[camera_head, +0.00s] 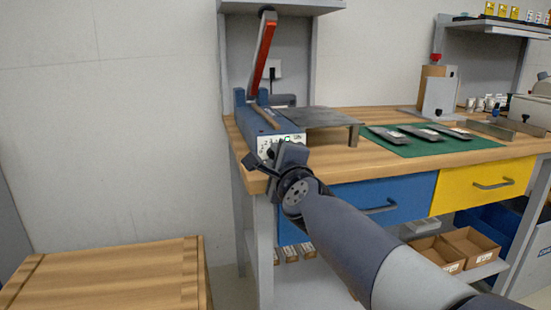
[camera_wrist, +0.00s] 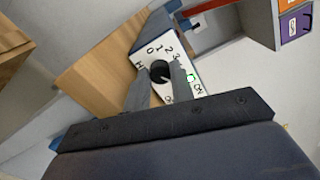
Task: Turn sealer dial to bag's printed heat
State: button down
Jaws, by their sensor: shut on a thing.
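The sealer (camera_head: 262,116) is a blue bench unit with a raised red lever arm (camera_head: 263,52), at the left end of the wooden bench. Its white front panel (camera_head: 281,140) carries printed numbers. In the wrist view the black round dial (camera_wrist: 159,71) sits on that panel, with 0, 1, 2 and 3 readable around its upper side. My gripper (camera_wrist: 160,80) is shut on the dial, one finger on each side; in the head view my gripper (camera_head: 272,160) covers the dial. Several grey bags (camera_head: 419,133) lie on a green mat (camera_head: 455,146); their print is too small to read.
A grey metal plate (camera_head: 322,116) stands beside the sealer on the bench. Blue (camera_head: 350,195) and yellow (camera_head: 465,192) drawers are under the bench top, behind my arm. A wooden-topped cart (camera_head: 110,270) stands at the lower left. The wall side left of the sealer is clear.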

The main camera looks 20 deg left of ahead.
jog(key=c, duration=1.5)
grip_release()
jog(key=p+v, duration=0.1)
jog(key=v, duration=0.9)
jog(key=shift+s+d, duration=0.2)
jog(key=shift+s, duration=0.15)
jog(key=b+x, duration=0.1)
jog(key=x, duration=1)
